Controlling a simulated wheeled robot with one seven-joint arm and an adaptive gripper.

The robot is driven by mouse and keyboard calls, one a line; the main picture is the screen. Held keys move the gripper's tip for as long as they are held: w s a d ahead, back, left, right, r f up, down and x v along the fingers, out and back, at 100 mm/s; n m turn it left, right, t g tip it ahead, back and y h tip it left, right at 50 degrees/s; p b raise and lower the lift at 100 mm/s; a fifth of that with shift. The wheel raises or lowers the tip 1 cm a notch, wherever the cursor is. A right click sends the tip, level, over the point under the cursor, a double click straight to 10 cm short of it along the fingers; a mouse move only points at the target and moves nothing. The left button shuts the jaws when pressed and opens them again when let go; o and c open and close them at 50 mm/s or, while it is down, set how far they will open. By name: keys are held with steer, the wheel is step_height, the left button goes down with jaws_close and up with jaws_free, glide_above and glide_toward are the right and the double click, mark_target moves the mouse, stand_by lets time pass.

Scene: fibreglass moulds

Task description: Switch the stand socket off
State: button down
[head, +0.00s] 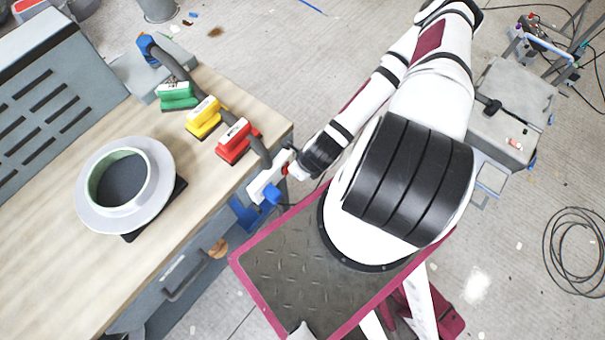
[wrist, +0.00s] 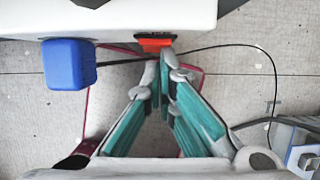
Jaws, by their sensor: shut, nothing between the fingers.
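The stand socket is a white block (head: 262,178) at the workbench's right corner in the head view. It also fills the top of the wrist view (wrist: 120,20). A blue plug (wrist: 68,64) sticks out of it and shows in the head view too (head: 272,194). An orange-red switch (wrist: 155,43) sits on the socket's edge, right of the plug. My gripper (wrist: 161,68) is shut and empty, its fingertips just below the switch in the wrist view. I cannot tell whether they touch it. In the head view my gripper (head: 296,168) is beside the socket, partly hidden by my wrist.
The workbench (head: 150,235) holds a grey flanged ring mould (head: 155,205) and green (head: 178,96), yellow (head: 204,118) and red (head: 238,141) handled blocks. A black cable (wrist: 235,47) runs behind my fingers. A grey box (head: 515,110) stands at the right; open floor lies beyond.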

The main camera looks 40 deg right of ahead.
steer(key=shift+r+p, duration=0.6)
steer(key=shift+r, duration=0.25)
